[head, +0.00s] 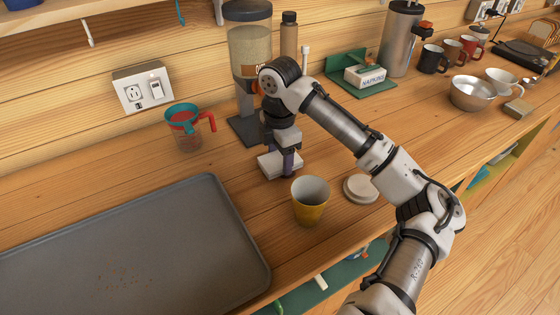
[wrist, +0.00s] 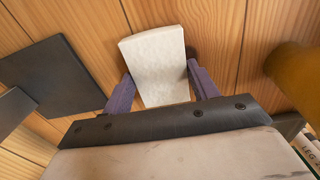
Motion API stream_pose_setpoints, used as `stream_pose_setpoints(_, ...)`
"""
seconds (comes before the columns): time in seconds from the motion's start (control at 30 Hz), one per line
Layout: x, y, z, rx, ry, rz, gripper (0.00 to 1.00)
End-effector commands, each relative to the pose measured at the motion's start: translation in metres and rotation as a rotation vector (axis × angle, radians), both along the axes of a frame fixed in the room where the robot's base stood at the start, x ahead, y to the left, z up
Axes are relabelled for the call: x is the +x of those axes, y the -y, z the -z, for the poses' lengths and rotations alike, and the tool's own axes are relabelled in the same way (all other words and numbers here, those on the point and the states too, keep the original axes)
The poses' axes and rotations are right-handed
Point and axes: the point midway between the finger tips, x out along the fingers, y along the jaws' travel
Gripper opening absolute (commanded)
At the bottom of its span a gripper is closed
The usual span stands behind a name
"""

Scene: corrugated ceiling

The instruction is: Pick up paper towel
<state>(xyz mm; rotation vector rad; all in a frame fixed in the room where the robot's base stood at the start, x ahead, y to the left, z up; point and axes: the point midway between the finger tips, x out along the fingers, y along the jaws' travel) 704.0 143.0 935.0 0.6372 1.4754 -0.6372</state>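The paper towel appears to be a white, flat, folded block (head: 275,165) on the wooden counter, in front of the dispenser in the head view. In the wrist view it (wrist: 158,65) sits between the two purple fingers. My gripper (head: 288,160) points down over it, with a finger on each side. The fingers (wrist: 160,82) lie close along its left and right edges; I cannot tell whether they press on it.
A yellow cup (head: 310,208) stands just in front of my gripper, beside a round pale lid (head: 361,189). A dispenser (head: 250,60) is close behind. A grey tray (head: 215,200) lies left, a red measuring cup (head: 184,130) behind it. A napkin holder (head: 345,62) stands behind right.

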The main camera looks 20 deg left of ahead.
Motion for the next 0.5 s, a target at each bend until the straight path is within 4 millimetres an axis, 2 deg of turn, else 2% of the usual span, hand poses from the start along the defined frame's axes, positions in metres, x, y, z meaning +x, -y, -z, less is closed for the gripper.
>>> stream_pose_setpoints(0.03,0.0,0.0,-0.0001,0.0,0.0,0.0,0.49)
stream_pose_setpoints(0.13,0.0,0.0,-0.0001,0.0,0.0,0.0,0.37)
stream_pose_setpoints(0.5,0.0002,-0.0003,-0.0057,0.0,0.001,0.0,0.37)
